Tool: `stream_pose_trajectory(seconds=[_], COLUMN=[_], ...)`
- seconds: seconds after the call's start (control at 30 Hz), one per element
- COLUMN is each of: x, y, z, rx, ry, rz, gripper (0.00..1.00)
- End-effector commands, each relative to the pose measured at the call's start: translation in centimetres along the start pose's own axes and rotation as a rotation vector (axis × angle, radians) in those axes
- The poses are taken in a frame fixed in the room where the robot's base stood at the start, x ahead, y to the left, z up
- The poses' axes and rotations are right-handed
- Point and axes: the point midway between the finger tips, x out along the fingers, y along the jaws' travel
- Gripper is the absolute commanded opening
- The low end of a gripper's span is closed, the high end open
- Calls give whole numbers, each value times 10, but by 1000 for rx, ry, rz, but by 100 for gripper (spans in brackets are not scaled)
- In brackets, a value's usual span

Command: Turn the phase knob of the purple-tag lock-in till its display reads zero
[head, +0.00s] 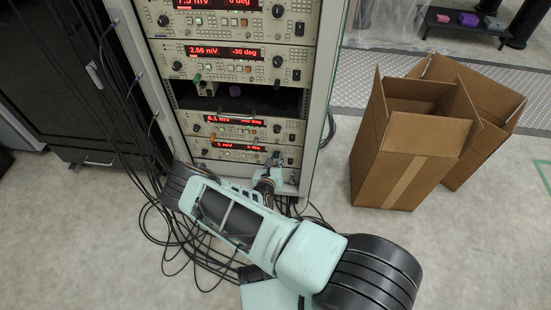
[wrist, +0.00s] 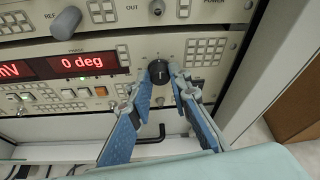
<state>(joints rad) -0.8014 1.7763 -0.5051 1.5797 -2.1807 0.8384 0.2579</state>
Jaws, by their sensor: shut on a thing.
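My gripper (wrist: 159,78) has its two blue fingers closed around a black phase knob (wrist: 158,68) at the right of a lock-in front panel. That lock-in's red display (wrist: 88,63) reads 0 deg; the mV figure is cut off at the left. In the head view my gripper (head: 273,160) is at the right end of the lowest lock-in (head: 205,153) in the rack. That unit's display (head: 240,147) is small and partly legible there. I cannot make out a purple tag on this unit; its lower front is partly hidden by my arm.
A dark gap (head: 250,98) separates the upper and lower units. Cardboard boxes (head: 405,150) stand right of the rack. Black cables (head: 165,225) lie on the floor at the left.

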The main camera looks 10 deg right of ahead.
Motion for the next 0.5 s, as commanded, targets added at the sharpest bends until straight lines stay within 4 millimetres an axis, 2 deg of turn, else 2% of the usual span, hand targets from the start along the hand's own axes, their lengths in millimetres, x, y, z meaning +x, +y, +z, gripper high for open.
stream_pose_trajectory(seconds=[0.07, 0.1, 0.2, 0.5], x=[0, 0, 0, -1], y=[0, 0, 0, 0], z=[-1, -1, -1, 0], rx=[-1, -1, -1, -1], ry=[1, 1, 1, 0], rz=[0, 0, 0, 0], gripper=[0, 22, 33, 35])
